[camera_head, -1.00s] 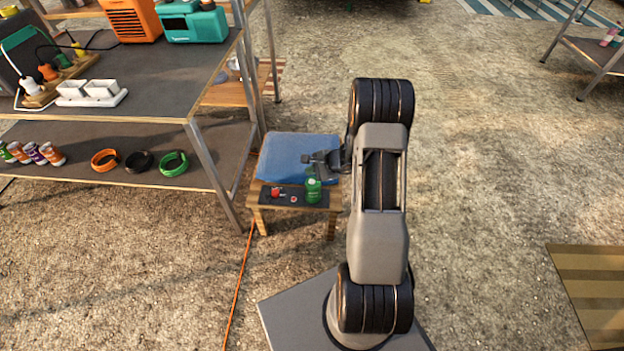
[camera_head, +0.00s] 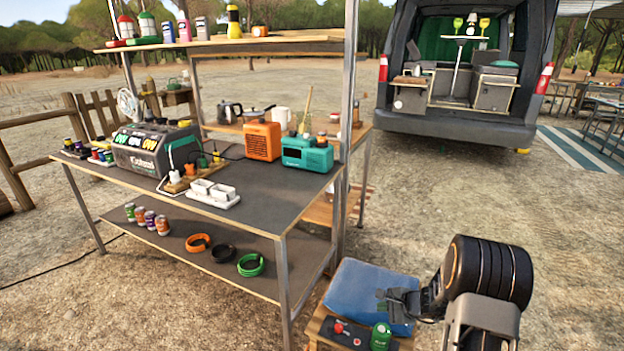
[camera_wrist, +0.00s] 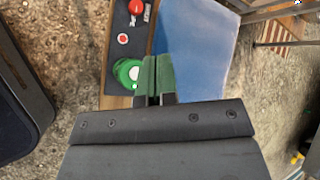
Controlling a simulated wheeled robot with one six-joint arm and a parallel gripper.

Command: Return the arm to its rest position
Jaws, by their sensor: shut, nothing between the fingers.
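My arm shows at the lower right of the head view, folded low beside the small wooden stool. My gripper (camera_head: 384,299) is shut and empty, above the stool by the blue box (camera_head: 358,288).
A metal-legged workbench (camera_head: 262,215) with an orange box (camera_head: 262,141) and a teal radio (camera_head: 307,153) stands left of the stool. A van (camera_head: 458,75) is at the back right. Open ground lies between.

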